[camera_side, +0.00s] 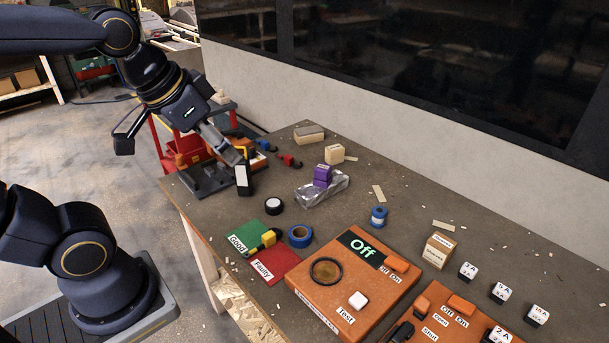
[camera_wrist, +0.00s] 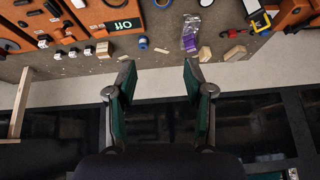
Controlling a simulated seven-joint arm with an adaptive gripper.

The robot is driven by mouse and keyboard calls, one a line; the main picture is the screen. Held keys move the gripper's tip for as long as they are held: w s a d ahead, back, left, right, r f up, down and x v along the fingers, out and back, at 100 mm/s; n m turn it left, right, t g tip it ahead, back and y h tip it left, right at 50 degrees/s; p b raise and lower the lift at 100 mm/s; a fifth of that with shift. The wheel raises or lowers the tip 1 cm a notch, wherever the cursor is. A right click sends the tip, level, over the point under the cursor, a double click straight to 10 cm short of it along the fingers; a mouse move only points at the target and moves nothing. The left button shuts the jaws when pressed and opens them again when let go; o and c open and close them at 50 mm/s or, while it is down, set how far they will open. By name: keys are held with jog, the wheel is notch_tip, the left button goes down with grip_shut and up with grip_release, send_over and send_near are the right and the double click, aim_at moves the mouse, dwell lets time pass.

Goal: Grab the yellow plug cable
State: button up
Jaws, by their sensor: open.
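A small yellow and black item (camera_side: 268,238) lies where the green and red mats meet in the side view; I cannot tell whether it is the yellow plug cable. In the wrist view a yellow piece with red beside it (camera_wrist: 260,22) lies near the upper right; its cable is not clear.
The table (camera_side: 400,205) also bears an orange test box (camera_side: 325,305), blue tape rolls (camera_side: 300,236), a purple block (camera_side: 322,173), wooden blocks (camera_side: 334,153) and red plugs (camera_side: 290,160). A pale wall runs behind it.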

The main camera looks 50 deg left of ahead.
jog(key=w+a+f+g, duration=0.2)
jog(key=w+f, duration=0.1)
jog(key=w, duration=0.3)
jog(key=g, duration=0.4)
send_over(266, 236)
notch_tip(266, 236, down, 13)
jog(key=shift+n, duration=0.4)
jog(key=f, duration=1.1)
jog(key=shift+a+f, duration=0.15)
jog(key=shift+a, duration=0.1)
jog(key=f, duration=0.5)
jog(key=shift+d+f, duration=0.2)
jog(key=shift+f, duration=0.1)
jog(key=shift+c, duration=0.2)
grip_shut()
